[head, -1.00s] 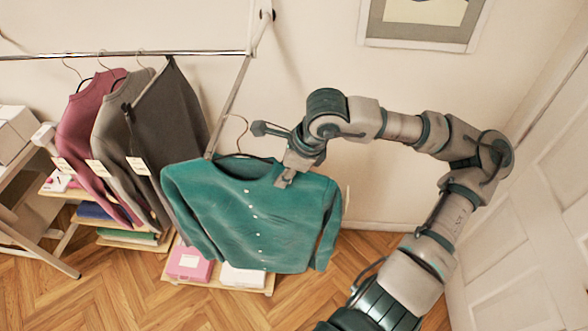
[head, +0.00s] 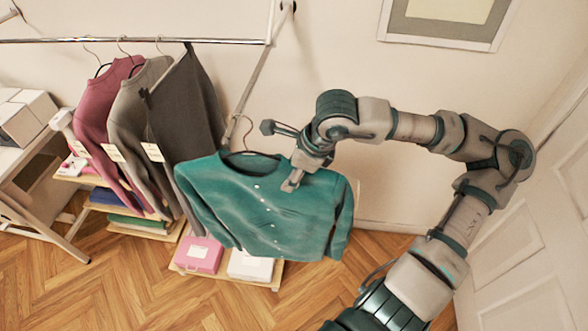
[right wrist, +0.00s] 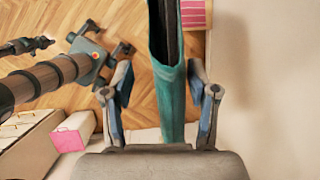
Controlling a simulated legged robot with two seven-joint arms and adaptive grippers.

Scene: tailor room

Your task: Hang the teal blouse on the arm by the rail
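The teal blouse (head: 262,208) is on a hanger and hangs at the end of the slanted metal arm (head: 258,75) by the rail (head: 130,41). The hanger's hook (head: 240,118) overlaps the lower part of this arm; I cannot tell if it bears on it. My right gripper (head: 292,182) is at the blouse's neckline. In the right wrist view its fingers (right wrist: 160,105) stand apart, with the teal blouse (right wrist: 172,118) edge-on between them, nearer the right finger. The fingers look open. My left gripper does not show in the head view.
Pink, grey and dark garments (head: 185,105) hang on the rail to the left. Below stand low shelves with a pink box (head: 198,254) and a white box (head: 250,265). A table (head: 30,150) is at far left. A framed picture (head: 445,22) hangs on the wall. A white door (head: 525,230) is at right.

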